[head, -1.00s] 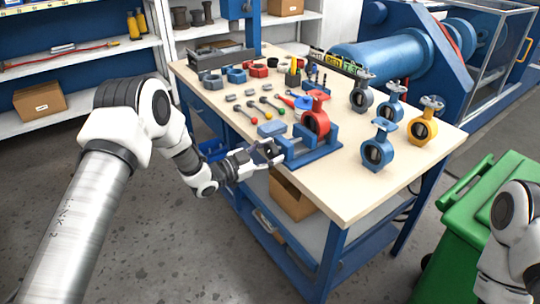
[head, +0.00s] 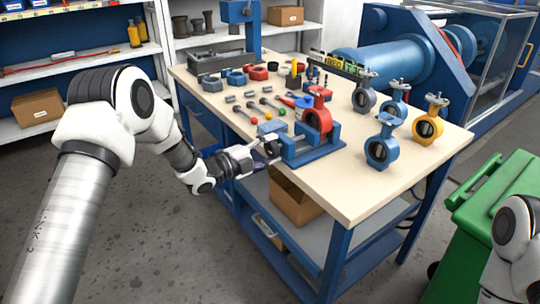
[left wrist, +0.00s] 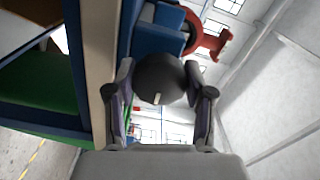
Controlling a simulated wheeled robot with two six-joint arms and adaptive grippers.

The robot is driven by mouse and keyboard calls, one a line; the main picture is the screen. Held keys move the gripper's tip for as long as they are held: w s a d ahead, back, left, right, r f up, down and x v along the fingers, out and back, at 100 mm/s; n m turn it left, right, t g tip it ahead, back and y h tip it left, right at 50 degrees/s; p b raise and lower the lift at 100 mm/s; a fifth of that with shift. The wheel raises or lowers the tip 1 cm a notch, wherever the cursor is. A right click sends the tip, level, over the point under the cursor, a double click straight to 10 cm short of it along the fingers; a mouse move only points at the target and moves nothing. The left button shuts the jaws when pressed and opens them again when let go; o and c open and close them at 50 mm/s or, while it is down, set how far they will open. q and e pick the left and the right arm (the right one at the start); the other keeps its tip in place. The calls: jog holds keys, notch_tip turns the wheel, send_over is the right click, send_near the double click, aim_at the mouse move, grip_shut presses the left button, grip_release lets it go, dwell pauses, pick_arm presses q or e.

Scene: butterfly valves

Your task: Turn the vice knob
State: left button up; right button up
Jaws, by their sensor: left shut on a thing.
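The blue vice (head: 318,154) stands at the table's near left edge. A red butterfly valve (head: 318,117) sits upright in it, and its red handle also shows in the left wrist view (left wrist: 212,45). The vice knob (left wrist: 160,78) is dark and round at the vice's end. My left gripper (head: 272,148) is shut on the knob from the side, with one finger on each side of it in the left wrist view (left wrist: 160,95). The gripper mostly hides the knob in the head view. My right gripper is out of view.
Grey, blue and yellow valves (head: 430,120) stand on the right of the wooden tabletop (head: 360,200). Small tools and coloured fittings (head: 262,105) lie behind the vice. A green bin (head: 490,210) stands at right. A cardboard box (head: 292,200) sits below the table.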

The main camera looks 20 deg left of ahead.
pick_arm(q)
jog(key=shift+f+m+b, duration=0.2)
jog(key=shift+m+b, duration=0.5)
jog(key=shift+m, duration=0.3)
jog(key=m+b, duration=0.9)
jog(key=b, duration=0.1)
jog(key=shift+f, duration=0.1)
jog(key=m+b, duration=1)
jog(key=b, duration=0.8)
jog(key=shift+r+m+b, duration=0.4)
jog(key=shift+m+b, duration=0.8)
jog(key=shift+b, duration=0.2)
jog(key=o, duration=1.2)
jog(key=shift+d, duration=0.1)
jog(key=shift+c, duration=0.2)
